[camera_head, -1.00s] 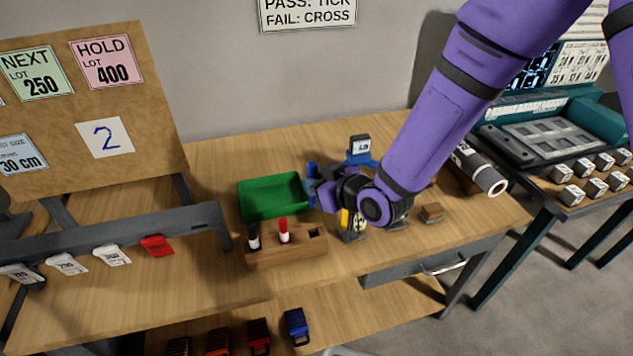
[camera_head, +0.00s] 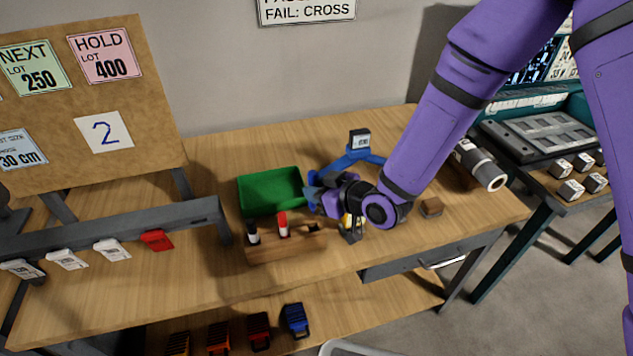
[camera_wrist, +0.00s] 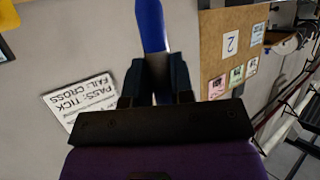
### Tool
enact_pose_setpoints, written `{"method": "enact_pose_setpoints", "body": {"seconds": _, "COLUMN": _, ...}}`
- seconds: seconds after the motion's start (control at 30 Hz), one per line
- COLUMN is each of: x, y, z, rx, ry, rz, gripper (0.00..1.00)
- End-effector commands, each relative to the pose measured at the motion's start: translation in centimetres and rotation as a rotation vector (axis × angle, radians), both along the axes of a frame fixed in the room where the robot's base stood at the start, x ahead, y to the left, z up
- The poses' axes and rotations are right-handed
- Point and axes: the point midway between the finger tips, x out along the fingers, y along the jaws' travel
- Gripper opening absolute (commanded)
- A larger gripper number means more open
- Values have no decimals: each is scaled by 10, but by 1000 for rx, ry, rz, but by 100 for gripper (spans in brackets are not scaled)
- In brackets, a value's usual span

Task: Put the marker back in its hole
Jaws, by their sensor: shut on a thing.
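My gripper (camera_head: 316,192) is shut on a blue marker, which shows as a long blue shape (camera_wrist: 150,28) between the fingers in the wrist view. In the head view the gripper is just above and behind the right end of the wooden block (camera_head: 285,248). The block holds a black-and-white marker (camera_head: 253,233) and a red-and-white marker (camera_head: 283,224) upright. A dark hole (camera_head: 313,227) at its right end shows partly, close under the gripper. The marker's lower end and its gap to the hole cannot be made out.
A green tray (camera_head: 270,207) stands behind the block. A blue stand with a small display (camera_head: 359,140) is behind the gripper.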

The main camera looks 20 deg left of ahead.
Motion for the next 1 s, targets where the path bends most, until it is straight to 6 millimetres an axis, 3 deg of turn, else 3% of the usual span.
{"method": "enact_pose_setpoints", "body": {"seconds": 0.5, "x": 1, "y": -1, "z": -38, "rx": 1, "ry": 0, "rz": 103, "gripper": 0}}
{"method": "enact_pose_setpoints", "body": {"seconds": 1.0, "x": 1, "y": -1, "z": -42, "rx": 1, "ry": -1, "rz": 116, "gripper": 0}}
